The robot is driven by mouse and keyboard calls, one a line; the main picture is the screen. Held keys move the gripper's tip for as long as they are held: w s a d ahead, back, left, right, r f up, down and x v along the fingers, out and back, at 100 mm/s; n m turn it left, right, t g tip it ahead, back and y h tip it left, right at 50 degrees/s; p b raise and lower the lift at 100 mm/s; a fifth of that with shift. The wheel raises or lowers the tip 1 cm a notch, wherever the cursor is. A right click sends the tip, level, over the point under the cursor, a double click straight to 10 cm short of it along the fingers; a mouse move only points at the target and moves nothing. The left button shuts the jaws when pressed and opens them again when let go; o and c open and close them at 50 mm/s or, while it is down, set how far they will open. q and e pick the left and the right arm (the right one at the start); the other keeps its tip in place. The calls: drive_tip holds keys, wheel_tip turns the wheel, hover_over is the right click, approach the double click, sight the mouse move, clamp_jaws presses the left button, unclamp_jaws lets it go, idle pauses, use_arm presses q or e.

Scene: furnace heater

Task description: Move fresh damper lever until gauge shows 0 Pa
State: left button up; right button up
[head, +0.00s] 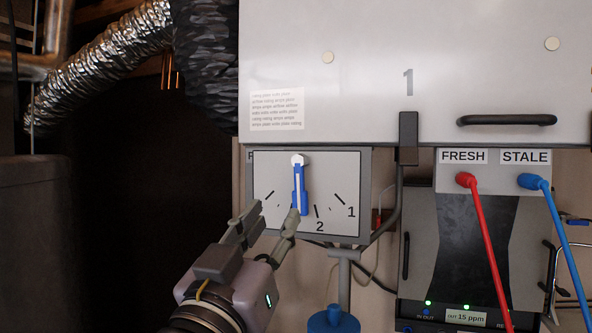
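A damper lever with a blue handle and white pivot (299,188) is on a pale dial plate (271,172) left of centre in the head view. It hangs nearly straight down, its tip close to the 2 mark; a 1 mark is to the right. A letter F shows at the plate's left edge, the rest of that label hidden.
A meter (466,317) at the lower right reads what looks like "OUT 15 ppm". A red tube (484,240) runs to the FRESH port and a blue tube (566,240) to the STALE port. A grey cabinet (400,60) overhangs the dial. A blue stand (333,319) is below.

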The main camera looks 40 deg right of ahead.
sight(297, 179)
drive_tip(key=p+x, duration=0.4)
drive_tip(key=x, duration=0.6)
drive_tip(key=shift+d+r, duration=0.1)
drive_tip(key=shift+r, duration=0.1)
drive_tip(key=shift+w+d+r, duration=0.15)
drive_tip(key=shift+w+d, duration=0.2)
drive_tip(key=shift+d, duration=0.25)
drive_tip(key=shift+c, duration=0.2)
clamp_jaws()
